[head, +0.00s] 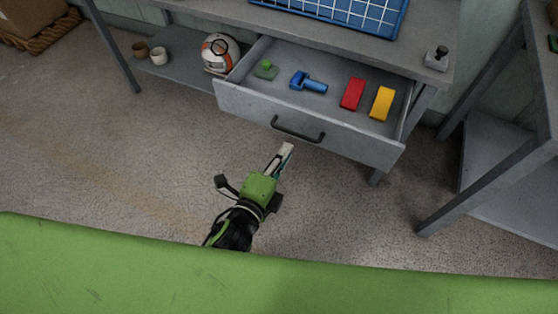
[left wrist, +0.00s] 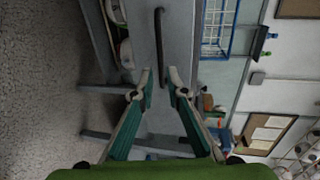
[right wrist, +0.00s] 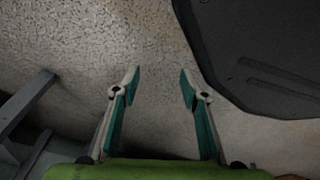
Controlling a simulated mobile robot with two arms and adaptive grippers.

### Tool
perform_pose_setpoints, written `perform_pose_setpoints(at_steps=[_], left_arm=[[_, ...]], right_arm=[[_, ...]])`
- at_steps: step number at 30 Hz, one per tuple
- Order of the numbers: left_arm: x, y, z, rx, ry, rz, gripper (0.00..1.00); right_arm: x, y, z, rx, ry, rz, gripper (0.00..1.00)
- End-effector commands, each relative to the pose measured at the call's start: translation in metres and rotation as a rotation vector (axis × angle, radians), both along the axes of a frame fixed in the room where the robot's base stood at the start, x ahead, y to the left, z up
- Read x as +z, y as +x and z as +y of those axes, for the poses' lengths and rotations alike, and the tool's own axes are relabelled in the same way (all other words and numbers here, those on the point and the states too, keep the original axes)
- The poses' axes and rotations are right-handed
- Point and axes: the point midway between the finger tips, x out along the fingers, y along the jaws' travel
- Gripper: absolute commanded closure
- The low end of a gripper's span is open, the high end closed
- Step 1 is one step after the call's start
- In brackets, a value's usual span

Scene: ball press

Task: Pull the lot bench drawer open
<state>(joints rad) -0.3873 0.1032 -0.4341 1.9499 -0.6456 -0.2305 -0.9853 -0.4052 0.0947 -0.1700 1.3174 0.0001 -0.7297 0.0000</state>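The grey bench drawer (head: 250,105) is pulled out from under the bench top in the head view, with its inside showing. Its dark bar handle (head: 298,133) is on the front panel. My left gripper (head: 287,150) is just in front of the panel, below the handle's left half. In the left wrist view the handle (left wrist: 160,48) lies beyond the gap between the parted fingertips (left wrist: 160,76), and the fingers look clear of it. My right gripper (right wrist: 160,80) is open and empty over the floor; it is not in the head view.
The drawer holds a green piece (head: 265,69), a blue piece (head: 308,82), a red block (head: 352,94) and a yellow block (head: 382,103). A blue wire basket (head: 345,14) stands on the bench. A helmet (head: 220,52) sits on the lower shelf. Another table (head: 500,160) stands right.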

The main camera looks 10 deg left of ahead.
Motion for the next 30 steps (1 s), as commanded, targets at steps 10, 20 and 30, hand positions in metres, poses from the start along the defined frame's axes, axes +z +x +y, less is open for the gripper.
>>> perform_pose_setpoints(at_steps=[10, 20, 30], left_arm=[[0.007, -0.030, 0.010, 0.000, 0.000, -0.001, 0.86], [0.007, -0.030, 0.010, 0.000, 0.000, -0.001, 0.86], [0.002, -0.027, 0.028, 0.070, -0.056, 0.063, 0.86]], right_arm=[[0.000, 0.000, 0.000, 0.000, -0.001, 0.000, 0.60], [0.000, 0.000, 0.000, 0.000, -0.001, 0.000, 0.60], [0.015, 0.011, 0.001, -0.002, 0.002, -0.012, 0.60]])
